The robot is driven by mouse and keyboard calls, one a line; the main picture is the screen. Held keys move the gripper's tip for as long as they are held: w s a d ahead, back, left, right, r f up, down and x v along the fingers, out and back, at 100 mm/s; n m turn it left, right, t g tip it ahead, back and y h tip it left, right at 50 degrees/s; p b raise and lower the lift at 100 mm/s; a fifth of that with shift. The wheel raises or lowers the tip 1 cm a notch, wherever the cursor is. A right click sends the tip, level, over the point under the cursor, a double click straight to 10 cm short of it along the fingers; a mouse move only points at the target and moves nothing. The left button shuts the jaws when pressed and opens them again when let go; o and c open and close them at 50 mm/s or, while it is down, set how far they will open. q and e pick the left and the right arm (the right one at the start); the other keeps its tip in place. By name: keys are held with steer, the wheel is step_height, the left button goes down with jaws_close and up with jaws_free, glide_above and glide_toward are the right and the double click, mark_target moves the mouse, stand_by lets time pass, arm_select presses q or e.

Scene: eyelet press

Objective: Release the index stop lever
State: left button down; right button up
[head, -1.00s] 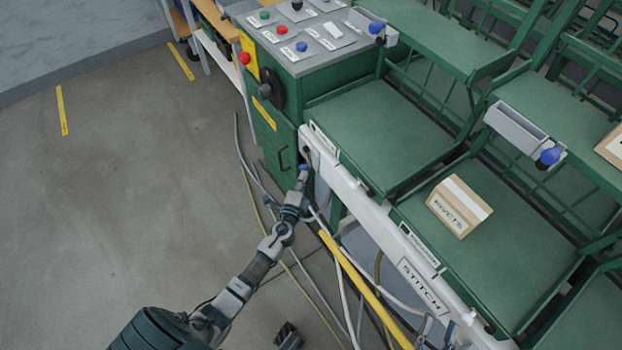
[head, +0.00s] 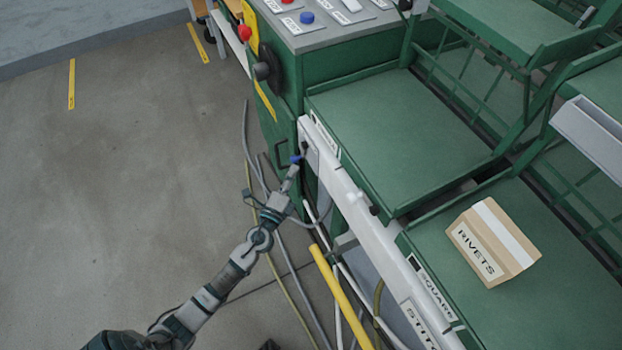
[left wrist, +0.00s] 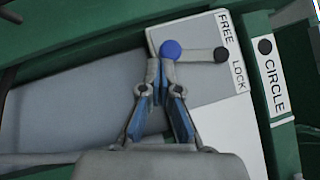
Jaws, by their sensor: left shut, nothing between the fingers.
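The index stop lever is a short grey arm with a blue knob (left wrist: 171,50) and a dark pivot (left wrist: 221,54). In the left wrist view it points left, almost level, on a pale plate (left wrist: 205,87) marked FREE above and LOCK below. In the head view the blue knob (head: 296,159) sits at the upper end of the white rail. My left gripper (left wrist: 160,66) is shut and empty, its fingertips just below the knob; whether they touch it is unclear. It also shows in the head view (head: 292,171). My right gripper cannot be made out.
A plate marked CIRCLE (left wrist: 271,75) stands right of the lever plate. The green cabinet (head: 345,62) is behind the rail. Hoses and a yellow bar (head: 338,296) run below it. A RIVETS box (head: 493,243) lies on a green tray. Open floor is at left.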

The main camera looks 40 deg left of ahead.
arm_select(q)
steer(key=shift+w+a+r, duration=0.15)
steer(key=shift+a, duration=0.25)
steer(key=v, duration=1.2)
